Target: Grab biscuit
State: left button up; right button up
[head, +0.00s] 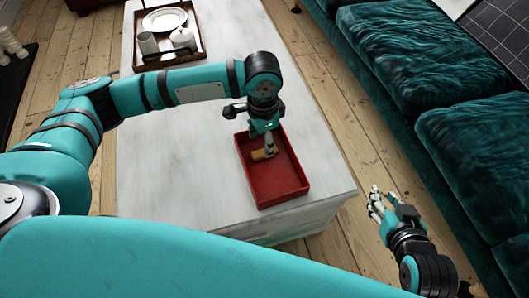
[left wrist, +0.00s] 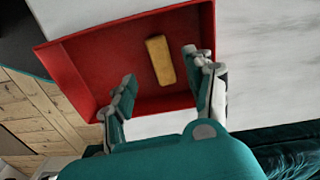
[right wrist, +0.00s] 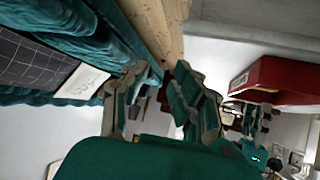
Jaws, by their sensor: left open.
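The biscuit (head: 258,155) is a small tan-brown bar lying in a shallow red tray (head: 290,189) on the pale table. My left gripper (head: 267,141) points down over the tray, just by the biscuit, and hides part of it in the head view. In the left wrist view the biscuit (left wrist: 160,60) lies ahead, between the lines of the two spread fingers (left wrist: 160,70), and they do not hold it. My right gripper (head: 378,203) is open and empty, off the table's right side. The tray (right wrist: 278,78) also shows in the right wrist view.
A wooden tray (head: 137,48) with a plate (head: 164,20) and white vessels (head: 148,43) stands at the table's far end. A teal sofa (head: 420,60) runs along the right, with bare floorboards (head: 325,85) between it and the table (head: 160,165).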

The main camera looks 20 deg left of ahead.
aim_at(262, 152)
pick_arm(q)
jog(key=f+b, duration=0.1)
jog(key=f, duration=0.1)
jog(key=f+b, duration=0.1)
jog(key=f, duration=0.1)
jog(key=shift+a+f, duration=0.2)
jog(key=shift+f, duration=0.2)
jog(key=shift+f+b, duration=0.15)
jog(key=shift+b, duration=0.15)
jog(key=c, duration=0.9)
pick_arm(e)
jog(key=w+a+r+t+y, duration=0.2)
jog(key=w+r+t, duration=0.3)
jog(key=r, duration=0.5)
jog(key=shift+a+t, duration=0.4)
jog(key=shift+t, duration=0.7)
